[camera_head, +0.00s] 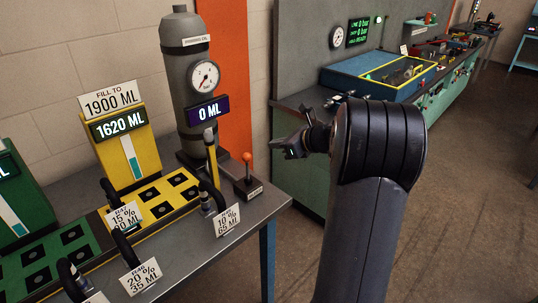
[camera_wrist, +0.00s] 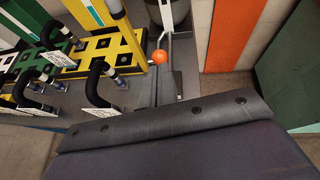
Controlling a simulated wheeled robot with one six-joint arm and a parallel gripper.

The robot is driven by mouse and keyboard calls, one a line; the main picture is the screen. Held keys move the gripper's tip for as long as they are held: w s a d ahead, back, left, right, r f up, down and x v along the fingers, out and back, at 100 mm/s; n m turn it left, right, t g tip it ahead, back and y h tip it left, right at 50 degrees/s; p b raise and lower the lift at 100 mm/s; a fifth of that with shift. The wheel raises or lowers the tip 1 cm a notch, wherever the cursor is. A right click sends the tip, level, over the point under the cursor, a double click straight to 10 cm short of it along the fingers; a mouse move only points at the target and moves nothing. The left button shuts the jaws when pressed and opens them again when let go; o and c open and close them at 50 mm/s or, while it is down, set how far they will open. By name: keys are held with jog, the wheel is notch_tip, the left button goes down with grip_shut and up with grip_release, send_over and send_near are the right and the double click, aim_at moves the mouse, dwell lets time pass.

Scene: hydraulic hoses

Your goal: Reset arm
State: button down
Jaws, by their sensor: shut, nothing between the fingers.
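My gripper (camera_head: 290,147) is at the end of my dark arm, which rises from the bottom of the head view. It is shut and holds nothing. It hangs in the air to the right of the grey workbench (camera_head: 258,215), apart from everything on it.
The bench bears a grey cylinder (camera_head: 188,95) with a gauge, a yellow tank (camera_head: 127,150) reading 1620 ML, an orange-knobbed lever (camera_head: 247,170) and black hoses (camera_head: 213,192) with labels. A second bench with a blue tray (camera_head: 345,82) stands behind my arm. The floor (camera_head: 480,180) at right is clear.

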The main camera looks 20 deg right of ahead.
jog(key=shift+s+d+r, duration=0.25)
jog(key=shift+s+r, duration=0.1)
jog(key=shift+r, duration=0.25)
jog(key=shift+s+d+r, duration=0.2)
jog(key=shift+s+r, duration=0.15)
jog(key=shift+r, duration=0.25)
jog(key=shift+f, duration=0.1)
jog(key=p, duration=0.1)
send_near(249, 154)
notch_tip(249, 154, down, 2)
jog(key=w, duration=0.2)
jog(key=w+a, duration=0.1)
jog(key=w+a+f, duration=0.1)
jog(key=w+a, duration=0.1)
jog(key=shift+w, duration=0.1)
jog(key=shift+d, duration=0.1)
